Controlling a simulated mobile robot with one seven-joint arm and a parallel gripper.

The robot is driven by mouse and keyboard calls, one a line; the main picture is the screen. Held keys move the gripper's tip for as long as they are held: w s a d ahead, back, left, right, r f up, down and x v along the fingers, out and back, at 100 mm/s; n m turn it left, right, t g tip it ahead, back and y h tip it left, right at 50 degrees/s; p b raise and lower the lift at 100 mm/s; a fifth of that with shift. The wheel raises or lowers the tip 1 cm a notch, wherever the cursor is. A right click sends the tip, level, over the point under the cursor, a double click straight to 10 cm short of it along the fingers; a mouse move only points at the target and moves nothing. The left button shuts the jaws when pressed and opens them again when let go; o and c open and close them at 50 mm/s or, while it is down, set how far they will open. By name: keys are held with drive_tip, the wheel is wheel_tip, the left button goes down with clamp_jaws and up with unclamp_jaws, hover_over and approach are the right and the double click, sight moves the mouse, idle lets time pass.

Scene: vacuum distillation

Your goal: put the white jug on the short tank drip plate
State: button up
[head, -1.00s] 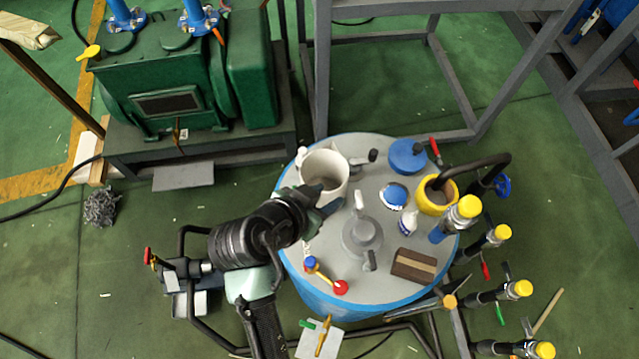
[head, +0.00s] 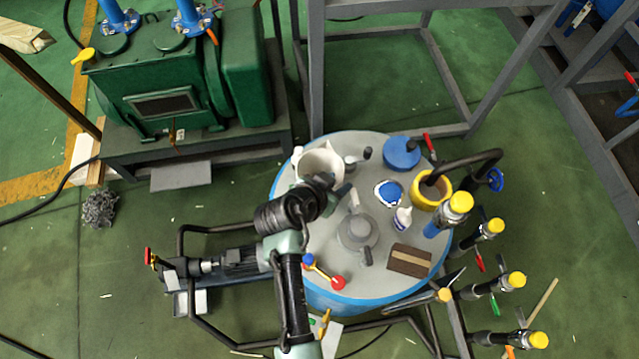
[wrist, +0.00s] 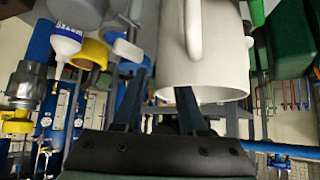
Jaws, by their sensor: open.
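The white jug (head: 318,160) stands upright on the grey top of the blue tank (head: 315,243), near its back left. My gripper (head: 338,190) is at the jug's near right side, partly hidden by my arm. In the wrist view, my gripper (wrist: 163,98) is open. One finger is left of the jug and the other overlaps the rim of the jug (wrist: 215,65). I cannot tell whether the fingers touch it. The jug's handle shows above the fingers there. A pale plate (head: 330,346) lies low at the tank's front, by a yellow-handled tap.
On the tank top stand a blue lid (head: 402,152), a white bottle (head: 402,218), a yellow cup (head: 431,191), a grey central fitting (head: 357,232) and a brown block (head: 410,260). Yellow-capped pipes line the right. A green machine (head: 165,100) stands behind left.

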clamp_jaws()
idle(1.4)
